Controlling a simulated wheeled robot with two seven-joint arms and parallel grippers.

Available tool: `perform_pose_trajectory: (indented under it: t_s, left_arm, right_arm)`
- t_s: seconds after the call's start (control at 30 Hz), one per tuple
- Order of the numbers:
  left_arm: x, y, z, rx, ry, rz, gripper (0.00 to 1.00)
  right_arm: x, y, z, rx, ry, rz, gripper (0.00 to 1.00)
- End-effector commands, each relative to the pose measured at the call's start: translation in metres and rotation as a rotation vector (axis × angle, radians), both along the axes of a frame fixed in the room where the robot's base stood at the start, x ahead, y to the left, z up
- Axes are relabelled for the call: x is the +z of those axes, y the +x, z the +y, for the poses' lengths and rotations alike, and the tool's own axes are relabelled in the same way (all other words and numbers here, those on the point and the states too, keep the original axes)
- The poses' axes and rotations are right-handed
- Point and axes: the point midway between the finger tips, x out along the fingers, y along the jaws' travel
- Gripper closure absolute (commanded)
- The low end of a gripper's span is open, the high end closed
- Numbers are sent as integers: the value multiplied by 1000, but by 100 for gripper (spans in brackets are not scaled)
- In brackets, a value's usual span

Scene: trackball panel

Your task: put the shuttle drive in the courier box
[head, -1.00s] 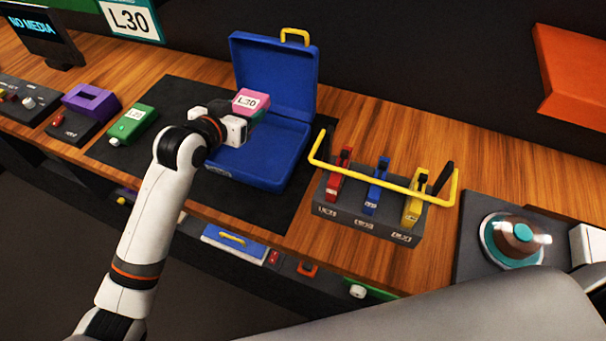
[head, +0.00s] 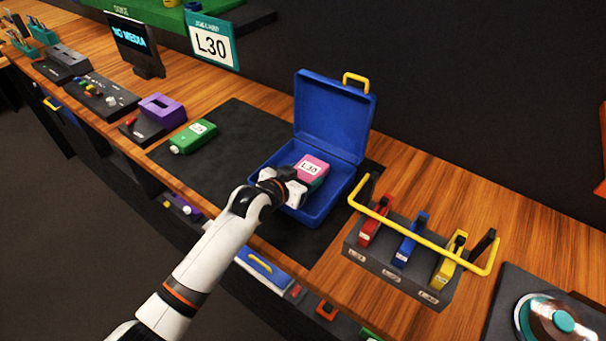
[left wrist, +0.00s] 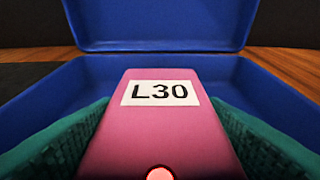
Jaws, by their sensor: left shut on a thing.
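The pink shuttle drive (head: 312,167), with a white L30 label, is at the courier box, an open blue case (head: 333,121) with a yellow handle on its raised lid. My left gripper (head: 299,182) is shut on the drive, over the inside of the box. In the left wrist view the drive (left wrist: 160,120) lies between two green textured finger pads, with the blue box (left wrist: 160,22) behind and around it. I cannot tell whether the drive touches the box floor. My right gripper is not in view.
A green drive-like block (head: 193,136) lies on the dark mat (head: 240,125) left of the box. A purple socket block (head: 162,109) stands farther left. An L30 sign (head: 211,45) stands behind.

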Motion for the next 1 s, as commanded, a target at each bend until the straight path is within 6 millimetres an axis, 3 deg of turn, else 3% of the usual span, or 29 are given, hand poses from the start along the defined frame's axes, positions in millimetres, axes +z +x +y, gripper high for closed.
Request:
perform_pose_trajectory:
  t_s: [0.4,0.43,0.53,1.0]
  left_arm:
    - [-5,0,-1,-1,-2,-4,70]
    - [-5,0,0,-1,0,-1,30]
    - [-6,0,0,-1,1,1,13]
    - [1,-8,6,-1,4,2,13]
  right_arm:
    - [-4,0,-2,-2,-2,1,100]
    - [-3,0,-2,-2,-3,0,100]
    - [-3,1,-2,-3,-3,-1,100]
    - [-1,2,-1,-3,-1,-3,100]
